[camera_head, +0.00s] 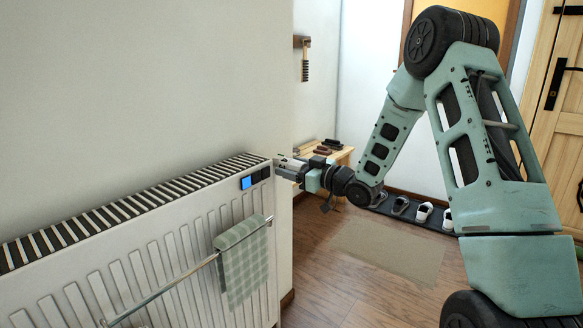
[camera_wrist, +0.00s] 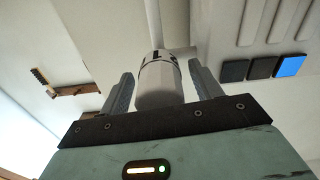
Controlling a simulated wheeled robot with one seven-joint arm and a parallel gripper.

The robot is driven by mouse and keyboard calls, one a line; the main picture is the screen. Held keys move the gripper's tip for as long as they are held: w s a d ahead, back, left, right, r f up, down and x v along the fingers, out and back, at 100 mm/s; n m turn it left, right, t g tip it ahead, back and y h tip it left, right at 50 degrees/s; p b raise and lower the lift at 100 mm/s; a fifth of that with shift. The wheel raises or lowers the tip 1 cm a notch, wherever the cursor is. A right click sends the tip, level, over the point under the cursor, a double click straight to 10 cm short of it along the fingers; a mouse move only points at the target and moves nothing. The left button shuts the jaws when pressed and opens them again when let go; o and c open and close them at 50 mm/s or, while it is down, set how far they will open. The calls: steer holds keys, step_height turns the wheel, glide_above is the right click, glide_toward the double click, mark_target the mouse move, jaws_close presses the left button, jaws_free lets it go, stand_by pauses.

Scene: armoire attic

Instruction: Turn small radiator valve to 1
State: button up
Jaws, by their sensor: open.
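The radiator (camera_head: 180,250) is white with a dark slatted top and stands along the wall at the left in the head view. The small radiator valve (camera_wrist: 160,82) is a white cylinder with dark marks around its far end, seen in the wrist view. My gripper (camera_wrist: 162,84) is open, with one grey finger on each side of the valve. Narrow gaps show between the fingers and the valve, and the marks are too small to read. In the head view my gripper (camera_head: 287,166) is at the radiator's right end, and I cannot make out the valve there.
A green checked towel (camera_head: 243,262) hangs on a rail (camera_head: 165,288) in front. A wooden bench (camera_head: 340,155) and a dark shoe tray (camera_head: 412,208) stand behind. The wooden floor (camera_head: 340,300) is open.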

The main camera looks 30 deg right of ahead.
steer(key=p+v, duration=0.2)
steer(key=v, duration=1.4)
steer(key=shift+s+p, duration=0.35)
steer(key=shift+w, duration=0.1)
steer(key=a+f+m+g+h, duration=0.3)
steer(key=a+f+g+h, duration=0.1)
steer(key=a+g+h, duration=0.3)
steer(key=s+a+r+n+g+y, duration=0.1)
steer(key=s+a+n+g, duration=0.3)
steer(key=s+a, duration=0.9)
steer(key=s+a+r+n+g, duration=0.2)
steer(key=s+a+g, duration=0.4)
steer(key=s+a, duration=0.65)
step_height(320, 180, up, 30)
steer(key=w+a+p, duration=0.1)
steer(key=p, duration=2.9)
steer(key=shift+w+a+r+p, duration=0.15)
steer(key=shift+w+a+p, duration=0.15)
steer(key=shift+a, duration=0.1)
